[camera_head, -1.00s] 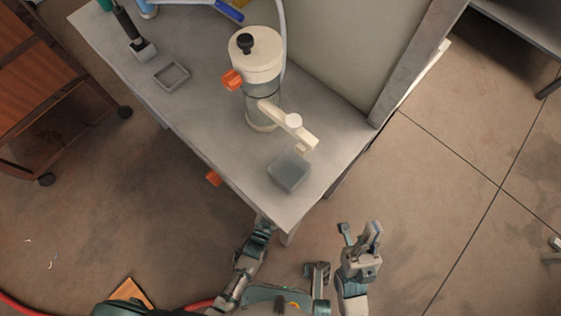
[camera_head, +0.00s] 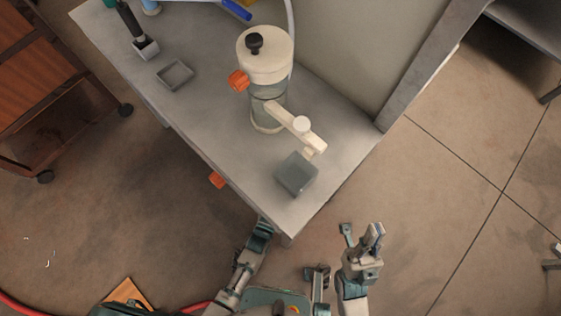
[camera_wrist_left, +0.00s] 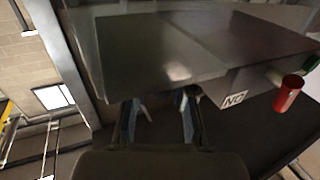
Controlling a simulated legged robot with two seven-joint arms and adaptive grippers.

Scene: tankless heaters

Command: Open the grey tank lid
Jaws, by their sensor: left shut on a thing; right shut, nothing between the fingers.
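A pale cylindrical tank (camera_head: 268,95) stands on the grey table, with a white lid (camera_head: 265,62) and black knob (camera_head: 254,41) on top. The lid looks seated. A small grey box (camera_head: 296,174) sits at the table's near corner; I cannot tell which is the grey tank. My right gripper (camera_head: 372,236) is shut and empty, right of the table.
The grey table (camera_head: 215,110) also bears a small square tray (camera_head: 174,74). A brown cart (camera_head: 55,85) stands at left. A red cup (camera_wrist_left: 288,93) shows in the left wrist view.

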